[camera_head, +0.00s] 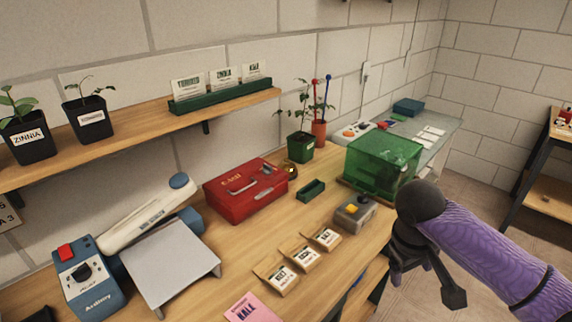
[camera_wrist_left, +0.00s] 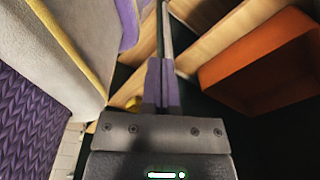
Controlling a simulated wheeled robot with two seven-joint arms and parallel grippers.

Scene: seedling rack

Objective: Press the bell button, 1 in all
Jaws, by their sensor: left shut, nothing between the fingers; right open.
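A small brass-coloured dome (camera_head: 291,169), which looks like a desk bell, sits on the bench just right of the red box; its top is too small to make out clearly. A grey box with a yellow button (camera_head: 353,208) stands near the bench's front edge; I cannot tell which of the two is the bell button. My right gripper (camera_head: 426,286) is open and empty in front of the bench edge, right of the grey box and apart from it. My left gripper (camera_wrist_left: 162,88) is shut and empty in the left wrist view, and is out of the head view.
A red metal box (camera_head: 236,205), a green holder (camera_head: 311,190), a potted seedling (camera_head: 300,146) and a green translucent box (camera_head: 382,166) crowd the bench. Seed packets (camera_head: 303,260) lie in front. A sealer-like machine (camera_head: 85,284) stands left. An orange bin (camera_wrist_left: 262,60) shows in the left wrist view.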

